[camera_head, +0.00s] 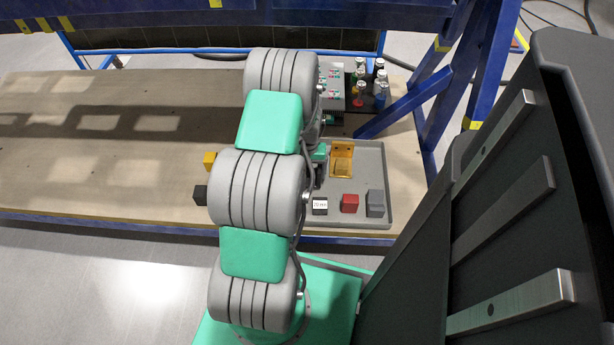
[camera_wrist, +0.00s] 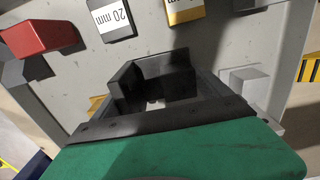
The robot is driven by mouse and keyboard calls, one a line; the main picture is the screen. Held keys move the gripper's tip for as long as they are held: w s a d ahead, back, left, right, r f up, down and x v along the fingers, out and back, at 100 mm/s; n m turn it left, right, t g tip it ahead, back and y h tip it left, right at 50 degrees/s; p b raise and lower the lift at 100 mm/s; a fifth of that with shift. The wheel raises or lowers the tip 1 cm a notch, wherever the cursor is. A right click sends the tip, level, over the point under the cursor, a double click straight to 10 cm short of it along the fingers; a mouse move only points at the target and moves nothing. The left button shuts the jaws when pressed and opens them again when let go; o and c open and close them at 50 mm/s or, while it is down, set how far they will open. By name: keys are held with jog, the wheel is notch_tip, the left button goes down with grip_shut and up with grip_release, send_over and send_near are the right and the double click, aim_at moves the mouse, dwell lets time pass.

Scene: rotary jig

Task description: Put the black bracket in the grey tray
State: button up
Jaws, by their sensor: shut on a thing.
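The black bracket (camera_wrist: 152,72) is an angular dark piece between the fingers of my gripper (camera_wrist: 165,98) in the wrist view. My gripper is shut on it, over the floor of the grey tray (camera_wrist: 205,45). I cannot tell whether the bracket touches the tray floor. In the head view the grey tray (camera_head: 384,172) lies at the right end of the table, and my arm hides the bracket and most of the gripper.
The tray holds a gold bracket (camera_head: 342,158), a red block (camera_head: 349,203), a grey block (camera_head: 376,204) and a labelled 20 mm block (camera_head: 320,206). A light grey piece (camera_wrist: 247,80) is right of the gripper. Bottles (camera_head: 380,88) stand behind the tray.

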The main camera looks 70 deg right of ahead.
jog(key=shift+f, duration=0.65)
jog(key=shift+f, duration=0.2)
jog(key=o, duration=1.8)
jog(key=shift+c, duration=0.2)
jog(key=shift+r, duration=0.1)
